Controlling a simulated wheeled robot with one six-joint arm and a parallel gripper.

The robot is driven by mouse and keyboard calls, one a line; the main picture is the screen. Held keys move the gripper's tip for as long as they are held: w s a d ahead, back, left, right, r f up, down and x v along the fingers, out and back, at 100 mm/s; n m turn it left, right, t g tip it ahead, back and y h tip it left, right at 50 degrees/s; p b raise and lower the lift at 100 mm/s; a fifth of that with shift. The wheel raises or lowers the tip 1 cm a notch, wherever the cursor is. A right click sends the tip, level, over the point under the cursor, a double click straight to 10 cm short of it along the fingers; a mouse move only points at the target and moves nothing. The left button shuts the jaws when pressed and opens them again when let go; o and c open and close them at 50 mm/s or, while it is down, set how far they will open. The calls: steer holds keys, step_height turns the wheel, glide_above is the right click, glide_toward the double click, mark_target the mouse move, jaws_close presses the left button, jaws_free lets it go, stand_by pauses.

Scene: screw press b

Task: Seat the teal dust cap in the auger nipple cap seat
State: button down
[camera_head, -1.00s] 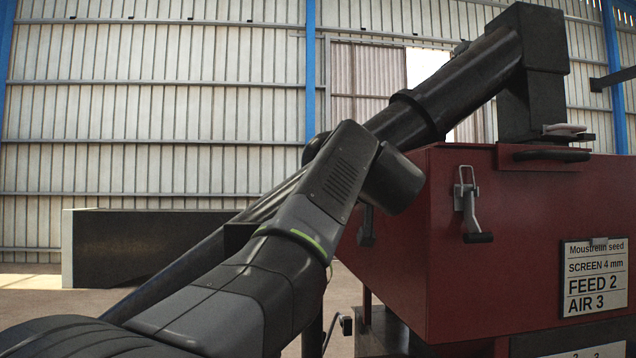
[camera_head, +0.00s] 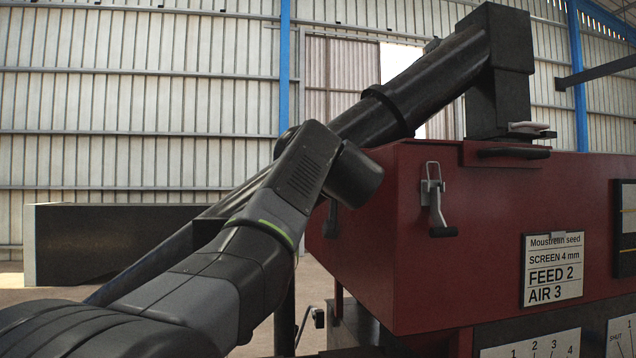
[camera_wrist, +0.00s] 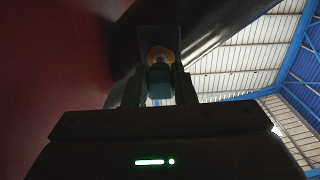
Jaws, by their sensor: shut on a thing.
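In the wrist view my gripper (camera_wrist: 161,88) is shut on the teal dust cap (camera_wrist: 160,77), which sits between its two dark fingers. Just beyond the cap is a yellow-orange round piece (camera_wrist: 161,54) with a paler centre, on a dark bracket or plate under the auger; it looks like the auger nipple and its seat. The cap overlaps it in the picture; whether they touch I cannot tell. In the head view my arm crosses in front of the black auger tube (camera_head: 430,75), and my gripper and the cap are hidden.
The red machine housing (camera_head: 400,240) stands right of my arm, with a latch (camera_head: 435,200) and a sign (camera_head: 552,270). In the wrist view a red wall (camera_wrist: 45,70) is close on the left. A dark box-shaped block (camera_head: 110,240) stands by the far wall.

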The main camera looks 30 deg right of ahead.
steer(key=shift+w, duration=0.2)
stand_by(0.6)
steer(key=shift+x, duration=1.25)
steer(key=c, duration=1.1)
jaws_free()
steer(key=shift+s+f, duration=0.1)
steer(key=shift+s, duration=0.5)
steer(key=shift+b+v, duration=2.35)
steer(key=shift+v, duration=4.05)
steer(key=shift+w+a, duration=0.1)
